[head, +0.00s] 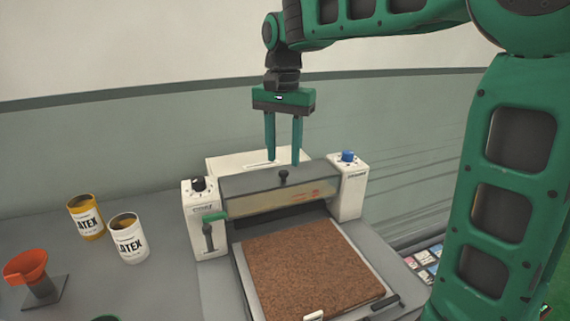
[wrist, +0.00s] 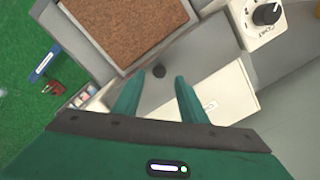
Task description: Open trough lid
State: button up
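The trough lid (head: 240,183) is a grey cover across the top of the machine, between its two white side posts. It looks closed. My gripper (head: 284,160) points down above and just behind the lid, near the knob. Its two green fingers are apart with nothing between them. I cannot tell the height gap to the knob.
The left post (head: 201,228) has a black dial and a green-handled lever; the right post (head: 349,190) has a blue knob. A brown mat (head: 310,265) lies on the bed in front. Yellow (head: 86,218) and white (head: 129,240) latex cans and an orange funnel (head: 25,267) stand left.

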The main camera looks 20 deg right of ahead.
aim_at(283, 171)
jog(key=shift+f, duration=1.8)
